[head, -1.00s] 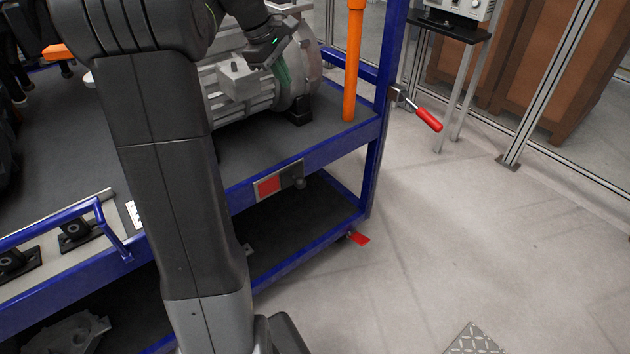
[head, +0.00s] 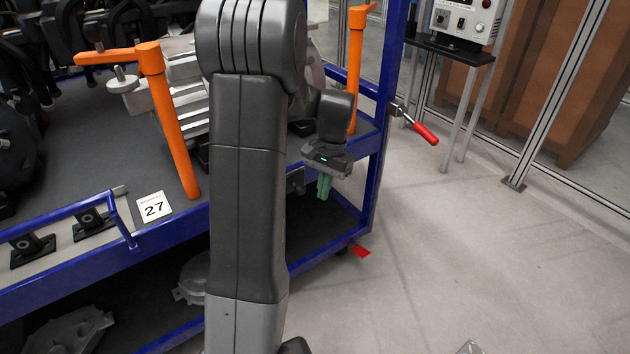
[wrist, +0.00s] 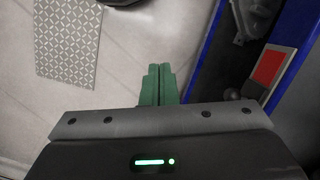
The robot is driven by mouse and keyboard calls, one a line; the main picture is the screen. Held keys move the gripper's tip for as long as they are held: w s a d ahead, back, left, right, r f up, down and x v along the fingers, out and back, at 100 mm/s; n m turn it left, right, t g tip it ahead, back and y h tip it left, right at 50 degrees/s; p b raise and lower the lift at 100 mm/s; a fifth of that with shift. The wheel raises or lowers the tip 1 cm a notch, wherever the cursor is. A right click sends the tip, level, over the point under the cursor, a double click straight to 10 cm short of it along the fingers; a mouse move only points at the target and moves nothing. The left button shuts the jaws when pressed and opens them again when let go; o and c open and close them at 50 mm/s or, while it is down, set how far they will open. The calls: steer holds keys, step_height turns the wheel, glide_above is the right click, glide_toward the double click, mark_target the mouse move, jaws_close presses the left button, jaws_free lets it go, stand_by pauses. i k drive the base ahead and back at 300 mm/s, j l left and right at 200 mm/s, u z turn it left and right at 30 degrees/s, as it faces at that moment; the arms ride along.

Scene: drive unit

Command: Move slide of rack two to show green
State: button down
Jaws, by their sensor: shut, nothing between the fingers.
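Rack two is probably the blue-framed rack (head: 376,170); its number does not show. In the wrist view, its slide indicator (wrist: 288,68) at the right shows a red field (wrist: 269,68) in a pale frame; no green shows there. In the head view, my arm hides the red field, and only the dark knob end (head: 296,180) shows beside it. My gripper (head: 324,190) has green fingers, shut and empty, pointing down in front of the rack, right of the knob. In the wrist view, the fingers (wrist: 158,85) are apart from the indicator, left of it.
A red-handled clamp (head: 424,132) sticks out from the right post. A red pedal (head: 360,251) is low at the rack's corner.

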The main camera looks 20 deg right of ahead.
mark_target(295, 182)
steer(key=i+z, duration=0.4)
steer(key=i, duration=0.5)
